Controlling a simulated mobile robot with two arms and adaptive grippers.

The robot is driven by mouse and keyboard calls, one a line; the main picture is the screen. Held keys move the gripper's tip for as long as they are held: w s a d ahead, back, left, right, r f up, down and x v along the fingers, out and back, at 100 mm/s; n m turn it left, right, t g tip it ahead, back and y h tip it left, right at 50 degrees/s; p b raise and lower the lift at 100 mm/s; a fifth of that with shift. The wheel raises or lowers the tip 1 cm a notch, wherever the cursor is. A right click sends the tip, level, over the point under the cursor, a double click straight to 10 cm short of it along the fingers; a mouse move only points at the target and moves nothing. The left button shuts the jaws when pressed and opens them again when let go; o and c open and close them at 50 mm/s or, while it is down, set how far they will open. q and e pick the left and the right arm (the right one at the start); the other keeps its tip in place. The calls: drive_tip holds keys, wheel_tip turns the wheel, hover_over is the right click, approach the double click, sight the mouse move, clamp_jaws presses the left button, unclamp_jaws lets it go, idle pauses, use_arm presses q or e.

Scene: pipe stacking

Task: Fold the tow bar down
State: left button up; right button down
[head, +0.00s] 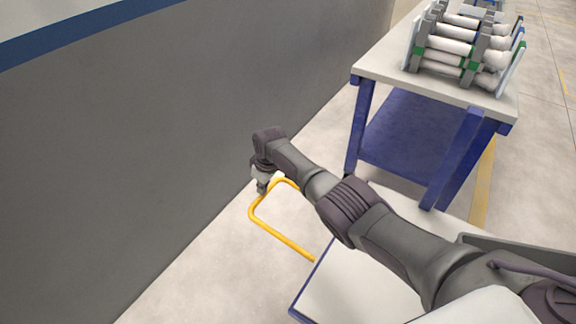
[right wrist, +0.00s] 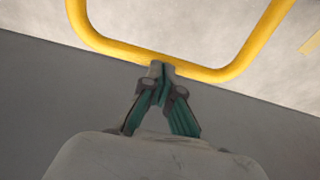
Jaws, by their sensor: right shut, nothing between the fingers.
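The yellow tow bar (head: 281,240) is a rounded loop standing out from the near end of a white-topped cart (head: 365,285), low beside the grey wall. My right gripper (head: 262,187) is at the bar's outer end, by its far corner. In the right wrist view, the bar's cross piece (right wrist: 125,51) runs just beyond the fingertips of my right gripper (right wrist: 161,72). The fingers are shut together with nothing between them. They look very close to the bar; I cannot tell whether they touch it. My right arm hides part of the bar and cart. My left gripper is not in view.
A grey wall (head: 150,150) with a blue stripe runs along the left. A blue-legged table (head: 385,66) with a rack of white pipes (head: 448,45) stands at the back right.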

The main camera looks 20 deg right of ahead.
drive_tip(key=shift+s, duration=0.2)
drive_tip(key=v, duration=1.2)
drive_tip(key=shift+w, duration=0.2)
